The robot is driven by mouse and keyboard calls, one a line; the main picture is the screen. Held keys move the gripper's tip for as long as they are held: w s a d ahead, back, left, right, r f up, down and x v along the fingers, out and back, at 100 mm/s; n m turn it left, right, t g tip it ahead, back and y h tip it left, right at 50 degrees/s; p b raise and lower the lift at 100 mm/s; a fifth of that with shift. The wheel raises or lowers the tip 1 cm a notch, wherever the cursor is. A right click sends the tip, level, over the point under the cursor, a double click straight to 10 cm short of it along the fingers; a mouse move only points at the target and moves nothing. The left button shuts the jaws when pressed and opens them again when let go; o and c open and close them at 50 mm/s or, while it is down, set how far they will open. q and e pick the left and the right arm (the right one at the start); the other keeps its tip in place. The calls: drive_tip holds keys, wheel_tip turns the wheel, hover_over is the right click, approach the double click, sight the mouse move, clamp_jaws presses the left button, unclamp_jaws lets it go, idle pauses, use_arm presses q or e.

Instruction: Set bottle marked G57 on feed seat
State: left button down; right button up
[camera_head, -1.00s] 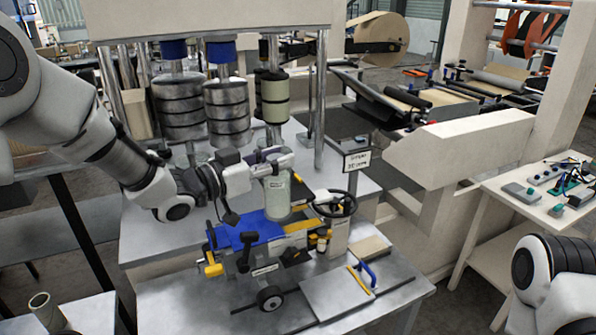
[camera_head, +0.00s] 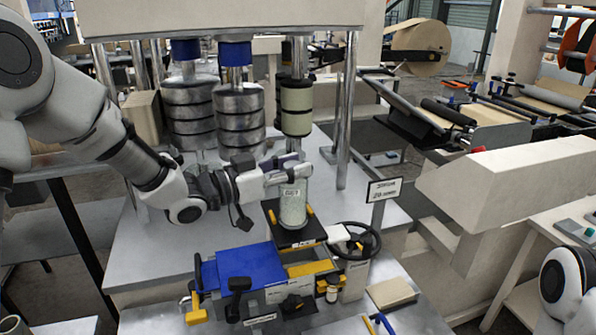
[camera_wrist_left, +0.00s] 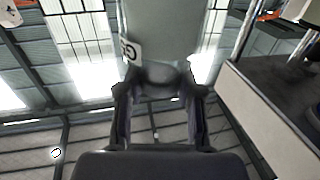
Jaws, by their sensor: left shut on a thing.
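The bottle marked G57 (camera_head: 293,206) is a pale, cloudy cylinder with a white label, upright in the head view. My left gripper (camera_head: 290,172) is shut on its upper part. The bottle's lower end overlaps a black square plate with yellow side pieces (camera_head: 291,236), which looks like the feed seat; I cannot tell whether they touch. In the left wrist view the bottle (camera_wrist_left: 160,40) rises between the fingers of the left gripper (camera_wrist_left: 158,92), its label partly cut off. My right gripper is out of view.
A blue pad (camera_head: 240,265) lies left of the black plate. A black handwheel (camera_head: 354,241) stands close to its right. Stacked metal rolls (camera_head: 238,118) hang behind the gripper. A small sign (camera_head: 384,189) stands right of the bottle. Bare metal table (camera_head: 150,250) lies to the left.

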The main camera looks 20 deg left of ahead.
use_arm(q)
drive_tip(key=shift+d+f, duration=0.1)
drive_tip(key=shift+f, duration=0.5)
drive_tip(key=shift+w+d+f, duration=0.1)
drive_tip(key=shift+w+d, duration=0.15)
drive_tip(key=shift+w, duration=0.3)
drive_tip(key=c, duration=1.1)
unclamp_jaws()
drive_tip(key=shift+w+f, duration=0.15)
drive_tip(key=shift+w, duration=0.15)
drive_tip(key=o, duration=0.4)
drive_tip(key=shift+s, duration=0.1)
drive_tip(key=shift+c, duration=0.2)
drive_tip(key=shift+s+a+r, duration=0.25)
drive_tip(key=shift+s, duration=0.2)
drive_tip(key=shift+a+f, duration=0.15)
drive_tip(key=shift+a, duration=0.1)
drive_tip(key=b+v, duration=0.2)
drive_tip(key=v, duration=0.9)
drive_tip(key=shift+s, duration=0.15)
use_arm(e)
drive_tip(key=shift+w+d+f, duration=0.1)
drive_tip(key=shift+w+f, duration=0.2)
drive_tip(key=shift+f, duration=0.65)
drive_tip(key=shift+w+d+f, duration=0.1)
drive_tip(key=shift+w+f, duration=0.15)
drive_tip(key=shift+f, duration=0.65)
